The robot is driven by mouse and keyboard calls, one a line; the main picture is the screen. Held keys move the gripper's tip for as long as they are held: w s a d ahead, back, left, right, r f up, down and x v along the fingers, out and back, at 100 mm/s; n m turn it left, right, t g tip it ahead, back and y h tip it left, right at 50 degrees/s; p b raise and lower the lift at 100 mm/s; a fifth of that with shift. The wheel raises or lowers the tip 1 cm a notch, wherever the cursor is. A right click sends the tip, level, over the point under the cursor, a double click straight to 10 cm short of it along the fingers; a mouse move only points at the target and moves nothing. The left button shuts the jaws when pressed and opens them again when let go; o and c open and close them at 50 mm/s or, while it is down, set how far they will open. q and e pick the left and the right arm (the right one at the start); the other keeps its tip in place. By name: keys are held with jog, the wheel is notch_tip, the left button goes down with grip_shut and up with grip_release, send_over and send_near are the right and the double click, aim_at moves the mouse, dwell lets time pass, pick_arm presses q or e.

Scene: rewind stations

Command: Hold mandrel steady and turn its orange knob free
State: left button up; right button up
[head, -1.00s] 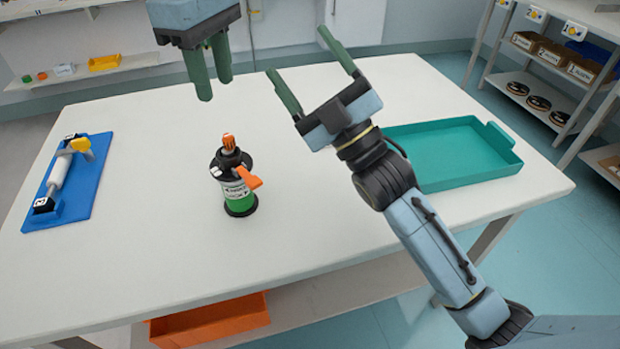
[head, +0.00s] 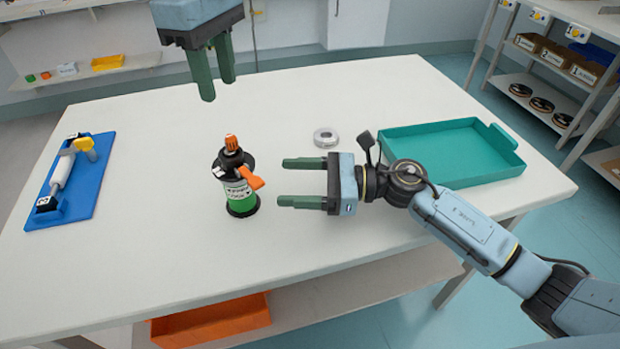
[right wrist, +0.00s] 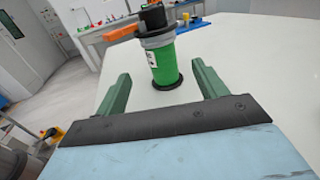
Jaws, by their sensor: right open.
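The mandrel (head: 238,188) stands upright on the white table, with a black top and base, a green lower body and an orange lever on its right side. Its orange knob (head: 231,143) sits on top. In the right wrist view the mandrel's green body (right wrist: 165,62) shows ahead, between and beyond the fingers; the knob is out of that view. My right gripper (head: 282,183) is open and empty, to the right of the mandrel, fingers pointing at it and apart from it. My left gripper (head: 220,86) hangs above and behind the mandrel, fingers down, apart and empty.
A teal tray (head: 455,180) lies at the table's right. A small round grey-white object (head: 325,137) lies beyond my right gripper. A blue board (head: 85,190) with a white roller lies at the left. An orange bin (head: 212,320) sits under the front edge. The table's front is clear.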

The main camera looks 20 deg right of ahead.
jog(key=x, duration=1)
jog(key=shift+w+a, duration=0.1)
jog(key=shift+a, duration=0.2)
jog(key=shift+c, duration=0.3)
